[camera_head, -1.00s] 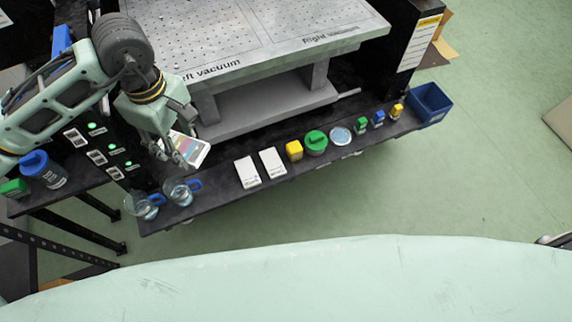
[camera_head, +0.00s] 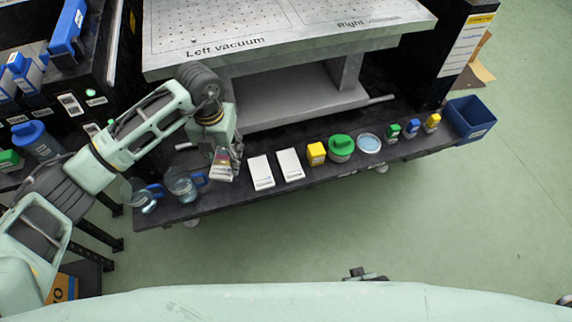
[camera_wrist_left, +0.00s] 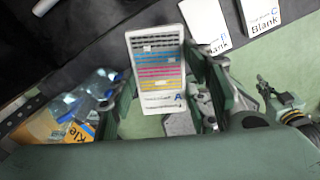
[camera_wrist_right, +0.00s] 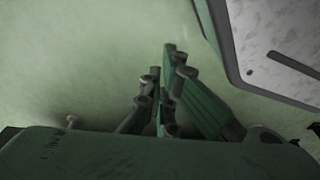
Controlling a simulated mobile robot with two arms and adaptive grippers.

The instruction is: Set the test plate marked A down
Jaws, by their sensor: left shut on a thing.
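The test plate marked A (camera_wrist_left: 155,72), white with coloured stripes, is held between the fingers of my left gripper (camera_wrist_left: 168,98). In the head view the plate (camera_head: 221,167) is over the dark shelf (camera_head: 215,206), between the jugs and the blank plates. I cannot tell whether it touches the shelf. My left gripper (camera_head: 226,158) comes at it from above. The blank plate B (camera_wrist_left: 205,22) and blank plate C (camera_wrist_left: 262,12) lie beside it to the right. My right gripper (camera_wrist_right: 165,80) is empty, its fingers together over green floor.
Two jugs with blue handles (camera_head: 182,184) stand left of the plate. A yellow bottle (camera_head: 316,153), a green-lidded jar (camera_head: 341,148), a dish (camera_head: 369,143) and small bottles line the shelf to the right, before a blue bin (camera_head: 470,118). The vacuum table (camera_head: 290,30) overhangs behind.

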